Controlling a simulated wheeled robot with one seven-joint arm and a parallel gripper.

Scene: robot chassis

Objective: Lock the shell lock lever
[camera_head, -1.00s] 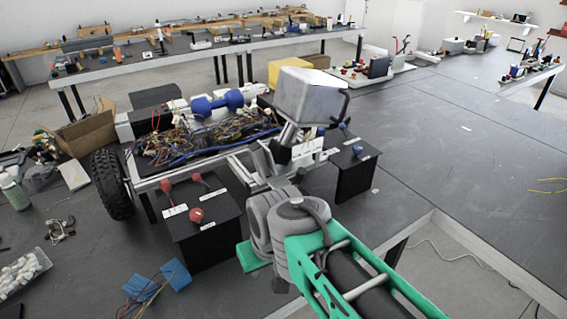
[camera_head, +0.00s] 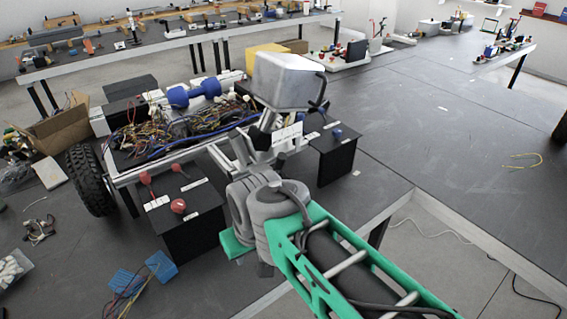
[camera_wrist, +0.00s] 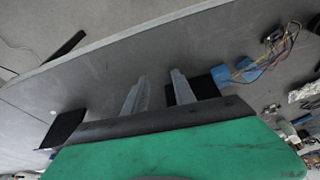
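Two black boxes with levers and knobs stand by the chassis. The left black box (camera_head: 193,235) carries a red lever (camera_head: 147,184), a round red knob (camera_head: 178,206) and a thin dark red lever (camera_head: 182,168). The right black box (camera_head: 336,162) carries a blue knob (camera_head: 337,132). White labels lie beside them but are too small to read, so I cannot tell which is the shell lock lever. My gripper (camera_wrist: 158,76) is open and empty in the wrist view, its fingers apart over the dark surface.
The chassis has a wheel (camera_head: 90,180), bundled wires and a blue dumbbell-shaped part (camera_head: 194,93). A silver box (camera_head: 286,82) rises at its right end. Blue pieces with wires (camera_head: 161,266) lie at lower left. The dark table (camera_head: 420,120) is largely clear at right.

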